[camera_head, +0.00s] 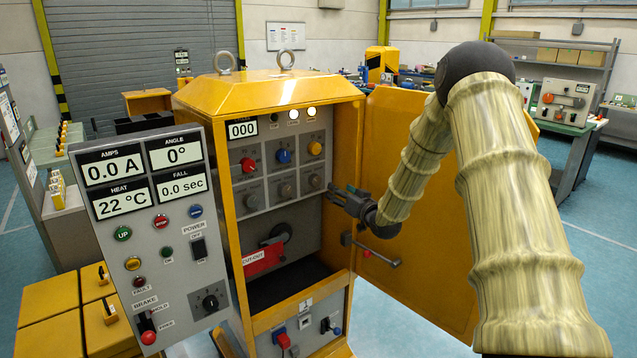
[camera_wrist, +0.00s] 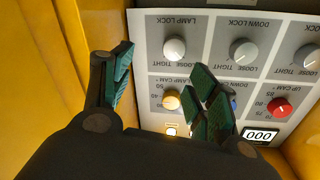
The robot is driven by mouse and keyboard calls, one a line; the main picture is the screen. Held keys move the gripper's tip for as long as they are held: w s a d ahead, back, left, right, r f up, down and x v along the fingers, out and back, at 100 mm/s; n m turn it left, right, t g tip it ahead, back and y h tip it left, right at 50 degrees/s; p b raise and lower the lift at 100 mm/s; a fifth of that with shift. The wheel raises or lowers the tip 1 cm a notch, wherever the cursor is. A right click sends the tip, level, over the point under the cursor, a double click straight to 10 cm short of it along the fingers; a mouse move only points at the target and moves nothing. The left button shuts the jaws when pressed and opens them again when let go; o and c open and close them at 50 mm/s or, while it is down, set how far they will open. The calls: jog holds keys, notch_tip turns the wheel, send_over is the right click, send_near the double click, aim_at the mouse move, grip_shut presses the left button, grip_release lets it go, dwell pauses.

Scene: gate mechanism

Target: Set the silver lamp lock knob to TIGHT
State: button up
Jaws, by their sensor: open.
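The silver lamp lock knob (camera_wrist: 175,48) is on the grey panel under the label LAMP LOCK, which appears upside down in the wrist view. LOOSE and TIGHT are printed by it; which one it points to is too small to tell. In the head view the lamp lock knob (camera_head: 315,181) is the right one of the lower row, below the yellow knob (camera_head: 315,148). My gripper (camera_head: 338,195) is just right of it, near the cabinet's right edge. In the wrist view my gripper (camera_wrist: 163,78) has its fingers spread and empty, apart from the knob.
The down lock knob (camera_wrist: 243,50) is beside it. The red knob (camera_wrist: 281,107) and blue knob (camera_head: 284,156) are in the other row. The open yellow door (camera_head: 390,130) is beside my arm. A red cut-out lever (camera_head: 263,260) is lower in the cabinet.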

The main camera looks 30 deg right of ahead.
aim_at(317, 183)
jog(key=shift+n+y, duration=0.7)
jog(key=shift+n, duration=0.2)
jog(key=shift+w+a+f+p, duration=0.1)
jog(key=shift+w+a+p, duration=0.4)
jog(key=shift+w, duration=1.3)
jog(key=shift+w+a+f+p, duration=0.15)
jog(key=shift+w+p, duration=0.7)
jog(key=shift+w, duration=0.95)
jog(key=shift+w+a+f+p, duration=0.1)
jog(key=shift+w+a+p, duration=0.4)
jog(key=shift+w, duration=1.3)
jog(key=shift+d+r, duration=0.1)
jog(key=shift+d, duration=0.1)
jog(key=shift+c, duration=0.4)
jog(key=c, duration=0.9)
